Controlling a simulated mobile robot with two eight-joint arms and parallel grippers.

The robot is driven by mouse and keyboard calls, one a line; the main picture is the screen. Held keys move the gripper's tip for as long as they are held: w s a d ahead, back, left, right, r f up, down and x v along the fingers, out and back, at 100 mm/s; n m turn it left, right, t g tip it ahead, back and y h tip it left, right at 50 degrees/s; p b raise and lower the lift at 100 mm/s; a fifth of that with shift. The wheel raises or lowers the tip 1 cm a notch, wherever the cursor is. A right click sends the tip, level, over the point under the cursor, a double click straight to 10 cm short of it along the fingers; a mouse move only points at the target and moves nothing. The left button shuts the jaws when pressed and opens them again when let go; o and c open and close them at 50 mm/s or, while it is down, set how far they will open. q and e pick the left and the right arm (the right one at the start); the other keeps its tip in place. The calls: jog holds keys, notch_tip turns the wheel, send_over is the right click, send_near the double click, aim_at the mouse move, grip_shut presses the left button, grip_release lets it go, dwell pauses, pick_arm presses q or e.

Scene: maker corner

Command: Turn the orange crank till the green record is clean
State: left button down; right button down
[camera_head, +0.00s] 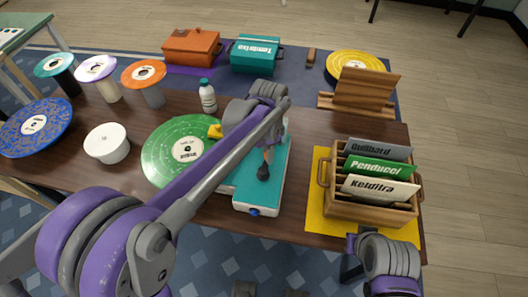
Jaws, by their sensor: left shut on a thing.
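The green record (171,163) lies flat on the left side of a teal and white machine (262,187), with a pale label at its middle. A yellow part (215,131) reaches over the record's far right edge. My left forearm crosses over the record's right side and the machine. Whether the record is clean is too small to tell. Of my right arm, only links show at bottom right.
A wooden crate (371,211) with record sleeves stands on a yellow mat (317,187) to the right. A white round pot (107,143) and blue record (36,126) are left. A wooden stand (367,91) is behind.

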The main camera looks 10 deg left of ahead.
pick_arm(q)
jog(key=shift+s+d+m, duration=0.15)
jog(key=shift+d+m, duration=0.2)
jog(key=shift+m, duration=0.65)
jog(key=shift+s+d+m, duration=0.1)
jog(key=shift+d+m, duration=0.2)
jog(key=shift+m, duration=0.7)
jog(key=c, duration=0.7)
grip_release()
jog(key=shift+c, duration=0.2)
notch_tip(320, 180, up, 11)
jog(key=shift+p, duration=0.35)
jog(key=shift+f, duration=0.1)
